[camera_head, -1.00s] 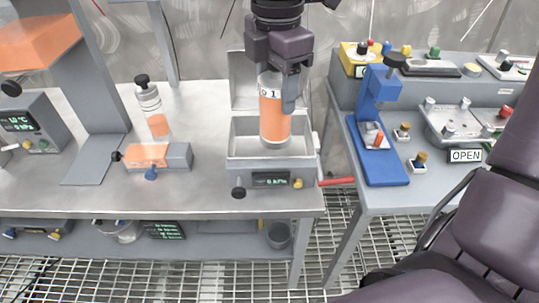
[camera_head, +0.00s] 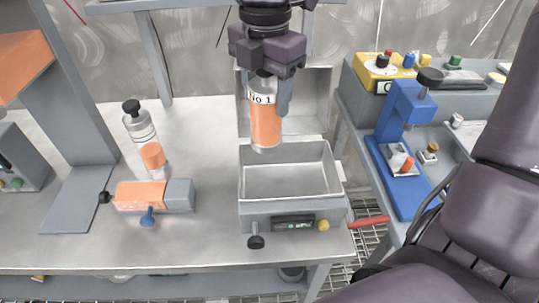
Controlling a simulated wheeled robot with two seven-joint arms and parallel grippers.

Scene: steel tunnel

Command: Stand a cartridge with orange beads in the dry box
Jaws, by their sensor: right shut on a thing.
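My right gripper (camera_head: 270,84) comes down from the top middle and is shut on a clear cartridge with orange beads (camera_head: 265,122). The cartridge hangs nearly upright, its label partly hidden by a finger. The grey dry box (camera_head: 291,216) stands below with its lid (camera_head: 313,98) open at the back. The cartridge's lower end shows just above the box's back rim, in front of the lid. The box's interior looks empty. Its front has a small display, a black knob and a yellow button. My left gripper is not in view.
A grey stand (camera_head: 85,100) rises farther left. A blue press (camera_head: 405,115) is on the right bench. My dark arm links fill the lower right.

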